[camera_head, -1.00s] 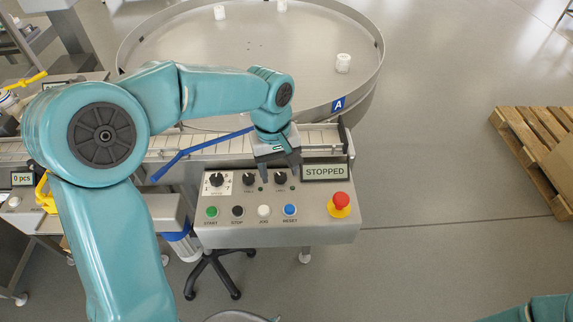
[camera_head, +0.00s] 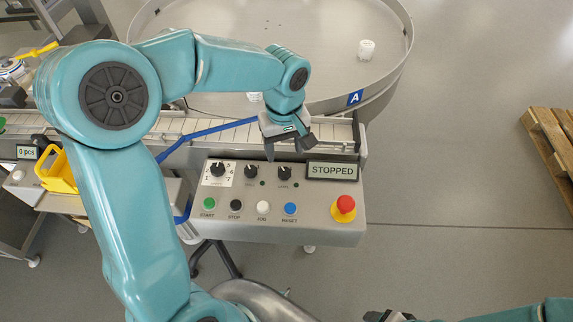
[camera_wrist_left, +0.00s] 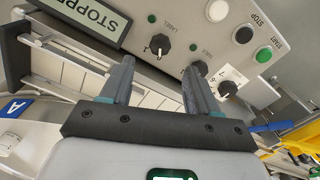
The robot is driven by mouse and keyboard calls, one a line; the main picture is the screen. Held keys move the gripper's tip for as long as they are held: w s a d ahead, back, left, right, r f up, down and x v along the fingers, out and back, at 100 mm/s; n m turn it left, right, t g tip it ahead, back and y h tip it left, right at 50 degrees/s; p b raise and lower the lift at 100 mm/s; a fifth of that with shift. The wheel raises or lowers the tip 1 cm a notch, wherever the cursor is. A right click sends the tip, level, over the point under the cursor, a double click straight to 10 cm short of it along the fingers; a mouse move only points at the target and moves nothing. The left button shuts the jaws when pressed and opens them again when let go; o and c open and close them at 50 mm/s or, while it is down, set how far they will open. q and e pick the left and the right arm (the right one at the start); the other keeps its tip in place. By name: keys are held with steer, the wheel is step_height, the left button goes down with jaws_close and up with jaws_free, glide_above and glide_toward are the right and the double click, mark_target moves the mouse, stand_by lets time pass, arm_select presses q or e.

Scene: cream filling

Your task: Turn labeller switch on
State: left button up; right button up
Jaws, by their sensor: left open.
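The label switch is a black rotary knob (camera_head: 284,173) at the right of the knob row on the grey control panel (camera_head: 330,225). In the left wrist view the label knob (camera_wrist_left: 160,44) shows a white pointer mark. My left gripper (camera_head: 289,152) is open just above the panel's back edge, its fingers pointing toward the knobs. In the wrist view the label knob lies beyond the gap between the fingertips (camera_wrist_left: 157,68), apart from them. The neighbouring knob (camera_wrist_left: 200,67) is close to one fingertip. My right gripper (camera_head: 388,317) shows only partly at the bottom edge.
The display (camera_head: 334,170) reads STOPPED. A red emergency button (camera_head: 344,204) and a row of start, stop, jog and reset buttons (camera_head: 262,207) are on the panel. Behind are a conveyor with a blue rail (camera_head: 215,134) and a round table (camera_head: 335,95).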

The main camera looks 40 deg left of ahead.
mark_target(285, 172)
arm_select(q)
step_height(285, 172, down, 8)
stand_by(0.4)
steer(key=c, duration=1)
